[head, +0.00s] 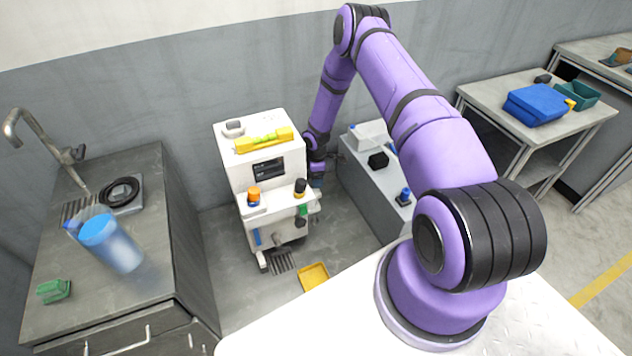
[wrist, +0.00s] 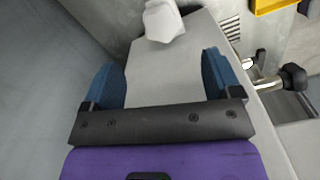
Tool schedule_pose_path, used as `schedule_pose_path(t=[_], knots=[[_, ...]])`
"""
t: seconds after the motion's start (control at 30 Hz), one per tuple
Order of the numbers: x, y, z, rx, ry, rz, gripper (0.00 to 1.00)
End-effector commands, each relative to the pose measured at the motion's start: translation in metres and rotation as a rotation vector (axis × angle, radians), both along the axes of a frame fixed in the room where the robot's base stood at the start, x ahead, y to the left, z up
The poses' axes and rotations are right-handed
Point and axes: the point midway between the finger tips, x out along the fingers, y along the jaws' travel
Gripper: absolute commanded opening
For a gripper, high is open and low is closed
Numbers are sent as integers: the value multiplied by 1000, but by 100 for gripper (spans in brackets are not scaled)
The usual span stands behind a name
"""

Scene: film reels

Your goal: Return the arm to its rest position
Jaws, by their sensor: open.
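My purple arm (head: 428,120) rises from its base on the white platform, bends high near the back wall, and reaches down beside a white machine (head: 262,165). My gripper (head: 316,182) is at its lower end, small and partly hidden at the machine's right side in the head view. In the wrist view my gripper (wrist: 165,80) has its two blue fingers wide apart, with nothing held between them. A grey surface lies beyond the fingers, and a white object (wrist: 163,20) is past their tips.
A grey cabinet (head: 372,195) with small items stands right of the machine. A counter with a sink tap and a blue-topped clear container (head: 110,240) is at left. A yellow tray (head: 313,276) lies on the floor. A table with a blue bundle (head: 537,104) is at right.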

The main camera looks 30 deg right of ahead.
Motion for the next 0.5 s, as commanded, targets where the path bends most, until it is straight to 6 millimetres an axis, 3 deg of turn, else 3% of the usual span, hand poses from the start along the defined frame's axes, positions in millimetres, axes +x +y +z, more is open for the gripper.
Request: schedule_pose_path(t=[0.5], knots=[[0,0,7,0,1,0,84]])
